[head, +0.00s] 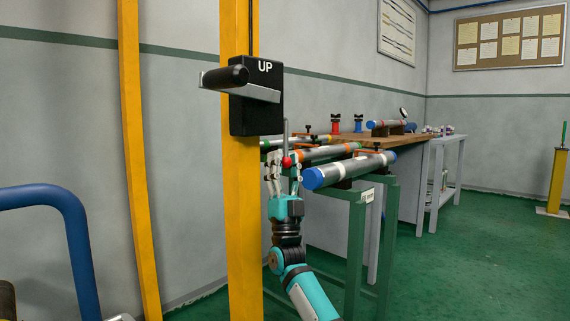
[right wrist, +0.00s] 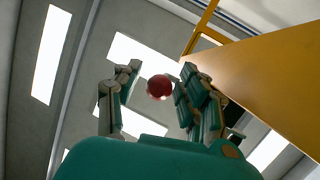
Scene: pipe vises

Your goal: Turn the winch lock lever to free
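The black winch box (head: 257,100) marked "UP" is mounted on a yellow post, with a grey crank arm and black grip (head: 225,77) on its front. A thin grey rod (head: 285,135), apparently the lock lever, stands beside the box's lower right, with a red ball knob (head: 287,162) at its lower end. My right gripper (head: 284,165) points up from below, fingers apart on either side of the knob. In the right wrist view the red knob (right wrist: 159,87) shows between the open fingers (right wrist: 155,80), closer to the right finger; contact cannot be told. My left gripper is out of view.
The yellow post (head: 241,210) stands just left of my right gripper. Pipes, one with a blue end (head: 313,178), lie on green stands (head: 357,235) close on its right. A blue tube frame (head: 70,215) is at left.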

